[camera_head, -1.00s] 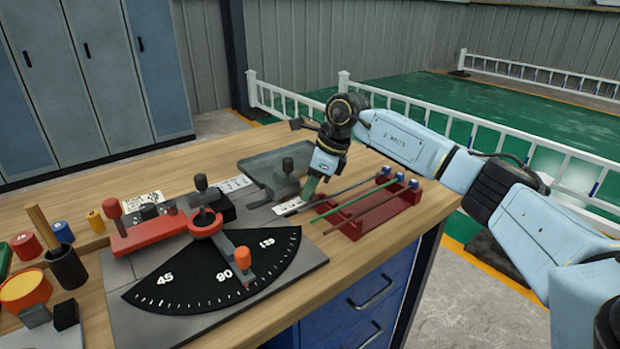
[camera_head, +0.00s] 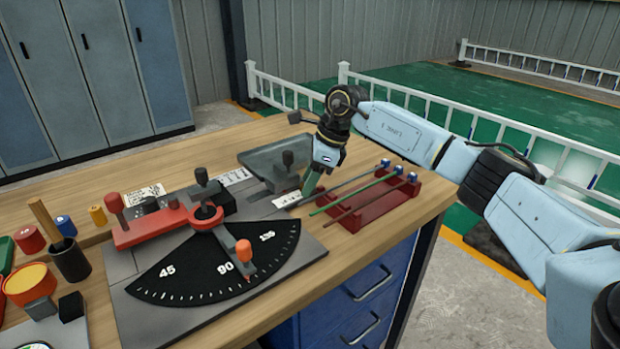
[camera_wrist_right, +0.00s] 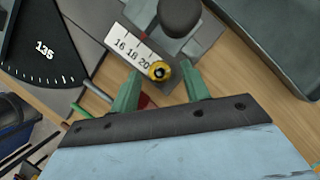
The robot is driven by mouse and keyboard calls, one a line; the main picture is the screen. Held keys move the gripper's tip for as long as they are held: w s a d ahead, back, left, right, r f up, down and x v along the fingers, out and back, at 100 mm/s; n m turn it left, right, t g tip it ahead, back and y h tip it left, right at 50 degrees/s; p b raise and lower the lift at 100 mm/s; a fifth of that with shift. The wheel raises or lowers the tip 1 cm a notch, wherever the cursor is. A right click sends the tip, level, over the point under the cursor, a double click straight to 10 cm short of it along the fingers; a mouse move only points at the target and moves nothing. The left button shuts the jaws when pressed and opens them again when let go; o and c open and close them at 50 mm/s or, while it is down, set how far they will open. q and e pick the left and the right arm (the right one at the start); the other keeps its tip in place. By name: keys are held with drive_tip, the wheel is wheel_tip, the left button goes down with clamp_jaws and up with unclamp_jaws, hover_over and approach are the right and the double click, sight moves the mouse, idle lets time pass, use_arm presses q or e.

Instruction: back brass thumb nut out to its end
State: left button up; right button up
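The brass thumb nut (camera_wrist_right: 159,71) is a small round yellow-gold piece with a dark centre. In the right wrist view it sits at the end of a white scale plate (camera_wrist_right: 135,45) marked 16, 18, 20. My right gripper (camera_wrist_right: 161,80) is open, with one green finger on each side of the nut and a visible gap on both sides. In the head view my right gripper (camera_head: 311,183) reaches down by the grey stop fixture (camera_head: 283,172); the nut cannot be made out there. My left gripper is not in view.
A red rack (camera_head: 375,209) holding several rods stands close to the right of the gripper. The bending plate with a black angle dial (camera_head: 200,270) and a red lever arm (camera_head: 150,232) lies to the left. Tins and a pen cup (camera_head: 70,262) stand far left.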

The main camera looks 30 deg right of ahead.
drive_tip(key=shift+r, duration=0.25)
use_arm(q)
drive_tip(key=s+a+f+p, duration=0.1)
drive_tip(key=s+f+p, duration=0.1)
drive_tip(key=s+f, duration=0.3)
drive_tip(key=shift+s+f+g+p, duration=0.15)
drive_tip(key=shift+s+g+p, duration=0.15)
drive_tip(key=shift+p, duration=0.1)
use_arm(e)
drive_tip(key=v, duration=1.3)
